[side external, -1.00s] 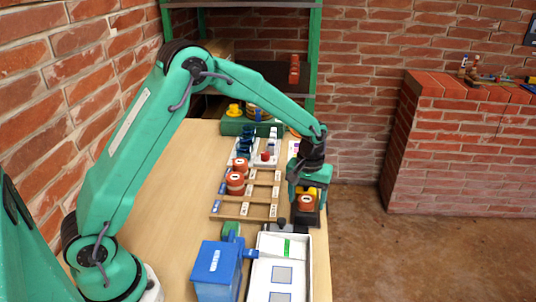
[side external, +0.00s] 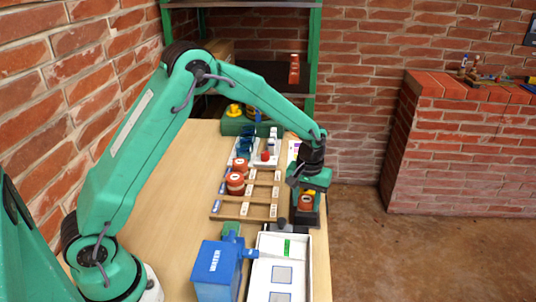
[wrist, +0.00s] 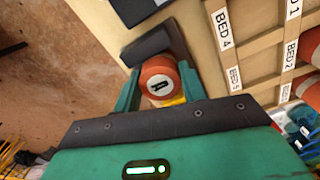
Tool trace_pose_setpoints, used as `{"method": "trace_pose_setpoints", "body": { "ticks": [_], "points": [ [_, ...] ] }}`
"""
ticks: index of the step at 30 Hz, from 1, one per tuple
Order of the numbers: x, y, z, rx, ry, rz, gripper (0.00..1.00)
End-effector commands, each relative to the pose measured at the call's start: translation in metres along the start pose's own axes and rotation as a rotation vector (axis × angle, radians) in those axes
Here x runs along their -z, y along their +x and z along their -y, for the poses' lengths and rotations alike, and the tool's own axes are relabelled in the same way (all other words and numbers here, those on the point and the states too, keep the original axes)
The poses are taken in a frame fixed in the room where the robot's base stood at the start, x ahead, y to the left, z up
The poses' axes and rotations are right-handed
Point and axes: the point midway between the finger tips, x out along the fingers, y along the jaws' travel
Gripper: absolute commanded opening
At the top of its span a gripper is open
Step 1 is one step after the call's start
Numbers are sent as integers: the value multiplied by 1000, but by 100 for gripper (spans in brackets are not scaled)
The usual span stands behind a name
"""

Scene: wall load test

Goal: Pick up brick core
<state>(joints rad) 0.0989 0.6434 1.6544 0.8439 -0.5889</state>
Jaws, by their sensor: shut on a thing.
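The brick core (side external: 306,203) is a short orange-red cylinder with a white label on its end. It sits at the black holder (side external: 305,218) near the right edge of the bench. My gripper (side external: 309,194) is over it, pointing down. In the wrist view the core (wrist: 158,72) is between the two green fingers of my gripper (wrist: 159,88), which are shut on it. The black holder (wrist: 152,45) is right beside the core. A bit of yellow shows under the core; I cannot tell what it belongs to.
A wooden rack (side external: 245,211) with bed labels holds more red cores (side external: 236,183) to the left. A blue water box (side external: 217,269) and a white tray (side external: 307,270) stand in front. A green case (side external: 238,124) is at the back. Bare bench lies left of the rack.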

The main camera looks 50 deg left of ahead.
Motion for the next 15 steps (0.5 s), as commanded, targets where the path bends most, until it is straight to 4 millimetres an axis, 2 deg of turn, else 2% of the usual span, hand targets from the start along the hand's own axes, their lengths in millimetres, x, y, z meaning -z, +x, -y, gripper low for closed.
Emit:
{"method": "trace_pose_setpoints", "body": {
  "ticks": [8, 15],
  "points": [
    [0, -3, 0, -1, 0, -1, 10],
    [1, -20, -1, -2, 0, -3, 10]
  ]
}}
